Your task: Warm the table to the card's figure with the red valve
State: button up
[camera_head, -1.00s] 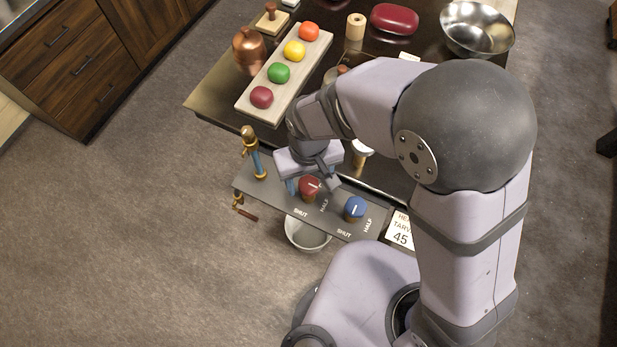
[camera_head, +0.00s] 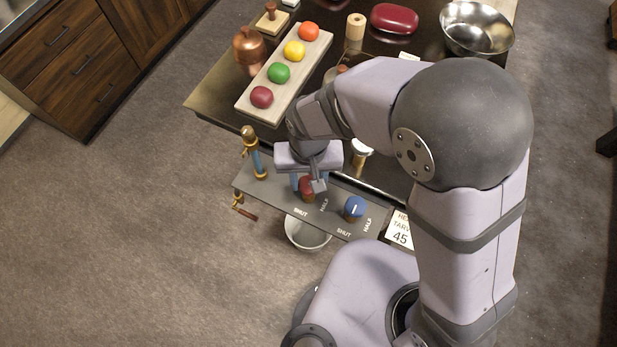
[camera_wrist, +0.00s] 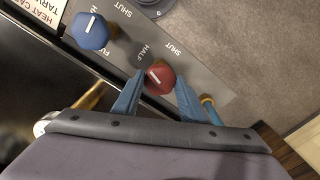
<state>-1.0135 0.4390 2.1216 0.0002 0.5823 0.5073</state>
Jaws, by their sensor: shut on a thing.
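The red valve (camera_head: 306,187) is a red knob with a pale mark on the grey panel (camera_head: 272,190) at the table's front edge. It also shows in the wrist view (camera_wrist: 159,78), between the blue fingers. My gripper (camera_head: 308,184) is shut on this knob, partly covering it in the head view; it also shows in the wrist view (camera_wrist: 158,90). The pale mark points toward the HALF lettering side. The card (camera_head: 400,229) reads 45 beside the panel, its upper text partly hidden by my arm. A brass-and-blue column (camera_head: 254,155), possibly a gauge, stands at the panel's left end.
A blue knob (camera_head: 354,208) sits right of the red one. A bucket (camera_head: 307,232) is below the panel. The dark table (camera_head: 215,98) bears a board (camera_head: 262,109) with coloured lumps, a copper pot (camera_head: 248,48) and a steel bowl (camera_head: 477,28).

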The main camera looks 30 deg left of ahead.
jog(key=m, duration=1.1)
jog(key=shift+p, duration=0.35)
jog(key=shift+a+m, duration=0.1)
jog(key=shift+m, duration=1.8)
jog(key=o, duration=1.1)
jog(key=shift+c, duration=0.2)
jog(key=shift+r, duration=0.15)
jog(key=shift+r+b, duration=0.9)
jog(key=shift+r, duration=2.65)
